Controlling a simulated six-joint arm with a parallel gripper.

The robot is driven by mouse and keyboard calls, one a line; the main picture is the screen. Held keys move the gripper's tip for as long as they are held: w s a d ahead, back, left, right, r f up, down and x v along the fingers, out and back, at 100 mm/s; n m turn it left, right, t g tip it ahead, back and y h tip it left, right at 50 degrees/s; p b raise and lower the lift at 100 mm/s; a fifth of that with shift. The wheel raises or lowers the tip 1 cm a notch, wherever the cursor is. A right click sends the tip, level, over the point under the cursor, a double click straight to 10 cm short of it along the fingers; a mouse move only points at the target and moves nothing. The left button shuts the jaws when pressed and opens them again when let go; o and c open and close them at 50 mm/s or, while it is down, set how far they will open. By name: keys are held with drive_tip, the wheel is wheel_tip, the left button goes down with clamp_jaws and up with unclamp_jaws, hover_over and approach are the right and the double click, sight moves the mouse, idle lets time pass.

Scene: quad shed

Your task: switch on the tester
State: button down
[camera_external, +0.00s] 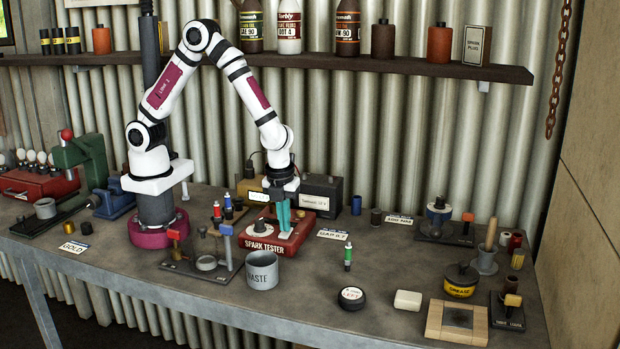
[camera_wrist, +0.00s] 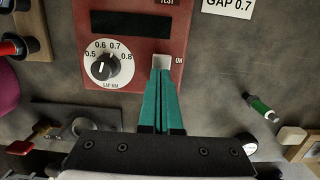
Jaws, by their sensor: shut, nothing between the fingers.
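The red spark tester (camera_external: 268,243) stands on the bench in front of my arm. In the wrist view its red top (camera_wrist: 139,40) shows a dark display, a gap knob (camera_wrist: 108,64) and a pale switch (camera_wrist: 161,62) beside the word ON. The knob's pointer sits between 0.6 and 0.7. My gripper (camera_wrist: 162,74) is shut and empty, with its teal fingertips at the lower edge of the switch. I cannot tell whether they touch it. In the outside view my gripper (camera_external: 281,229) points down over the tester's right part.
A grey WASTE cup (camera_external: 262,270) stands in front of the tester. A dark battery box (camera_external: 322,193) is behind.

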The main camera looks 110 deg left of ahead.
wheel_tip(320, 180, up, 14)
drive_tip(key=d, duration=0.2)
drive_tip(key=shift+f, duration=0.1)
approach(284, 234)
drive_tip(key=a+f, duration=0.1)
drive_tip(key=f, duration=0.1)
drive_tip(key=a+f, duration=0.1)
drive_tip(key=f, duration=0.1)
drive_tip(key=a+f, duration=0.1)
drive_tip(key=f, duration=0.1)
drive_tip(key=shift+a+f, duration=0.2)
idle(0.4)
drive_tip(key=shift+f, duration=0.2)
idle(0.3)
